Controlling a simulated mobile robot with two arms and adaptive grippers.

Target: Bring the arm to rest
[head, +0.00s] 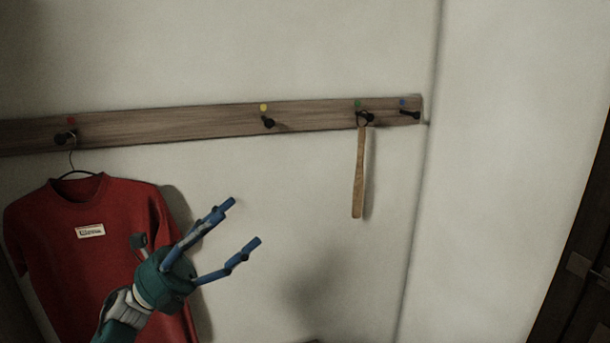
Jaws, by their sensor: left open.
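My left gripper (245,222) is open and empty. Its blue fingers are spread and point up and to the right, in front of the bare wall below the peg rail (190,126). Its teal wrist overlaps the lower right part of the red shirt (70,270) in the picture; I cannot tell whether they touch. My right gripper is not in view.
The shirt hangs on a hanger from the peg by the red dot. The peg by the yellow dot (268,122) is empty. A wooden-handled item (359,175) hangs from the green-dot peg. The blue-dot peg (410,114) is empty. A dark door (585,250) stands at right.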

